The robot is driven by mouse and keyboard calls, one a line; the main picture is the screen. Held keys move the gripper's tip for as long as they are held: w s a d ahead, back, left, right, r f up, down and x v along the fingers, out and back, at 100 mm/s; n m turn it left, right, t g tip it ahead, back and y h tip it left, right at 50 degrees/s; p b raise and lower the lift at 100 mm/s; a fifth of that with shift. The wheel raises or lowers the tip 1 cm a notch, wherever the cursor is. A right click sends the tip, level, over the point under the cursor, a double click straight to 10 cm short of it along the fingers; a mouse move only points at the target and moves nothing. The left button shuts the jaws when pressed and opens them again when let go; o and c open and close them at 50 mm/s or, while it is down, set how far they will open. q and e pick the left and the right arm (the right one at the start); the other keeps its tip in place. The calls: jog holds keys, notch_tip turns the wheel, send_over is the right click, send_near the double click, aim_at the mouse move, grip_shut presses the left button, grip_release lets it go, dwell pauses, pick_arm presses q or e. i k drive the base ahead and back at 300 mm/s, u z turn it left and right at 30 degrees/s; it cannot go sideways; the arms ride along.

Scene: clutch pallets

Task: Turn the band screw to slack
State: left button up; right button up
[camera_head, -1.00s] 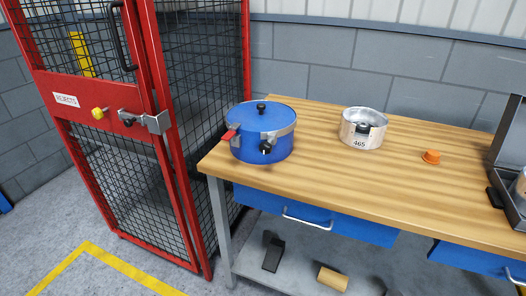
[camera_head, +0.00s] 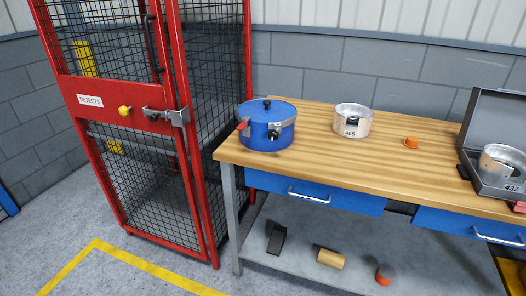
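A blue round pot-like drum (camera_head: 267,126) with a black top knob stands near the left end of the wooden bench. A metal band or bracket (camera_head: 284,124) runs along its upper side. A black knob (camera_head: 273,135) sits on its front, and a red lever (camera_head: 242,125) sticks out on its left. Which of these is the band screw I cannot tell for sure. Neither of my grippers is in view.
A red mesh cage (camera_head: 150,120) marked REJECTS stands left of the bench (camera_head: 400,165). An orange cap (camera_head: 411,142) and an open grey case (camera_head: 497,130) holding a silver pan (camera_head: 502,164) are on the right. The lower shelf (camera_head: 300,262) holds several loose items. Floor in front is clear.

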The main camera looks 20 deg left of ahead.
aim_at(273, 135)
jog(key=z, duration=0.05)
jog(key=k, duration=0.55)
jog(key=u, duration=1.1)
jog(key=i, duration=1.55)
jog(key=z, duration=0.5)
